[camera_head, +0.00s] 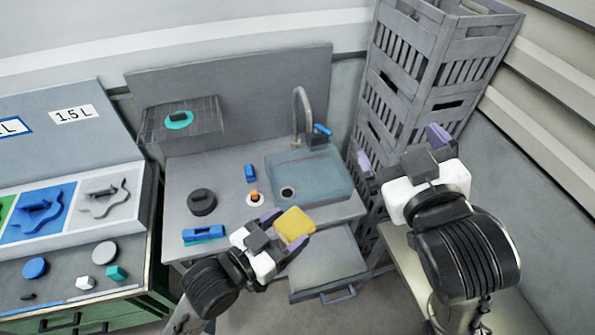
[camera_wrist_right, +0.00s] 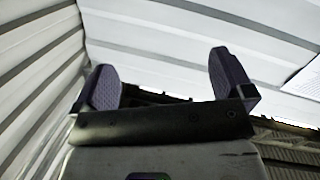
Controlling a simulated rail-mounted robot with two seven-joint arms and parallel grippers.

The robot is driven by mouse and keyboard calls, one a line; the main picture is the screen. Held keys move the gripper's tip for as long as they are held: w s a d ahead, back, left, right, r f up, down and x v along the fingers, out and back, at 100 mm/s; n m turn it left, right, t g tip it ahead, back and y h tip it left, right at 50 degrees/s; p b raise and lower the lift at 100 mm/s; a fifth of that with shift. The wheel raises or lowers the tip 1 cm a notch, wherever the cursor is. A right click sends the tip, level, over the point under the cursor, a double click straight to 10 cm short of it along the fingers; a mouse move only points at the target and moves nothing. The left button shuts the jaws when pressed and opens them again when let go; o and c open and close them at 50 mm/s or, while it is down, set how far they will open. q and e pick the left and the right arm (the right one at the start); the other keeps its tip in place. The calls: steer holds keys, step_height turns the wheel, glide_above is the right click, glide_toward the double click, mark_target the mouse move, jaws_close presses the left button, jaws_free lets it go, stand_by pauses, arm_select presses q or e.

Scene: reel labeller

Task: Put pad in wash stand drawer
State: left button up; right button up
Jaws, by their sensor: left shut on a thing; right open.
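My left gripper (camera_head: 283,229) is shut on a yellow pad (camera_head: 295,225) in the head view. It holds the pad in front of the wash stand (camera_head: 230,215), over the stand's front edge and the near part of the open drawer. The wash stand drawer (camera_head: 334,266) is pulled out below the sink, its handle (camera_head: 338,294) at the front; its inside is partly hidden by my left gripper. My right gripper (camera_head: 402,150) is raised at the right, open and empty, in front of the crates. In the right wrist view its two purple fingers (camera_wrist_right: 168,85) stand wide apart with nothing between them.
A sink basin (camera_head: 330,178) with a faucet (camera_head: 303,110) is at the stand's right. A dark round object (camera_head: 202,202), a blue block (camera_head: 204,234) and an orange-topped item (camera_head: 254,198) lie on the top. Stacked grey crates (camera_head: 400,90) rise at the right; a workbench (camera_head: 75,265) stands left.

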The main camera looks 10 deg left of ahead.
steer(key=a+r+n+y, duration=0.3)
steer(key=a+r+n, duration=0.2)
steer(key=a+r, duration=0.45)
steer(key=n+g+h, duration=0.7)
steer(key=n+g, duration=0.9)
glide_above(298, 212)
step_height(298, 212, down, 18)
steer(key=r, duration=0.1)
step_height(298, 212, down, 11)
steer(key=shift+f, duration=0.2)
